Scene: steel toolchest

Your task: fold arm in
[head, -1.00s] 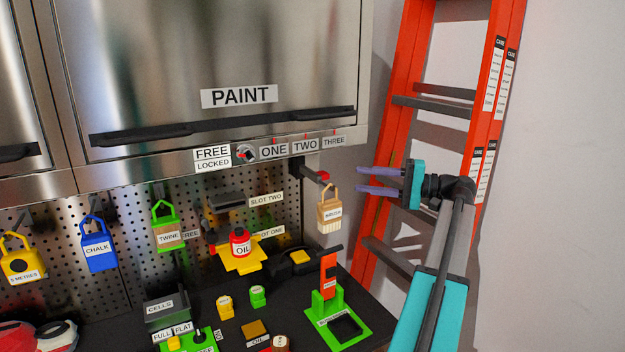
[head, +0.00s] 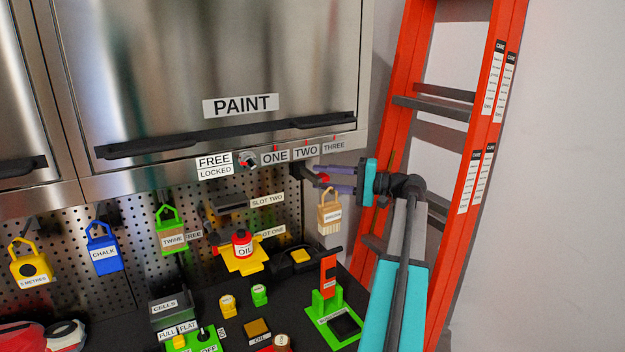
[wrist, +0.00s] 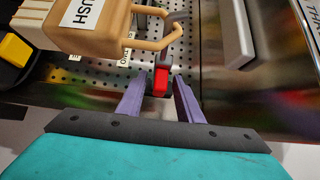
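My gripper (head: 314,177) has two purple fingers pointing left, just under the right end of the steel cabinet. Its fingers are spread, with nothing gripped between them. A small red block (head: 323,180) on a dark hook shows between the fingers; in the wrist view the red block (wrist: 160,82) lies between the fingertips with a gap on each side. My arm is stretched up and forward from the lower right, its teal link upright in the head view.
A tan tagged holder (head: 330,218) hangs just below my gripper, its loop on the hook. The orange ladder (head: 400,60) stands close behind my wrist. The PAINT cabinet (head: 300,80) is above left. A green stand (head: 335,325) is below. Bare wall lies right.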

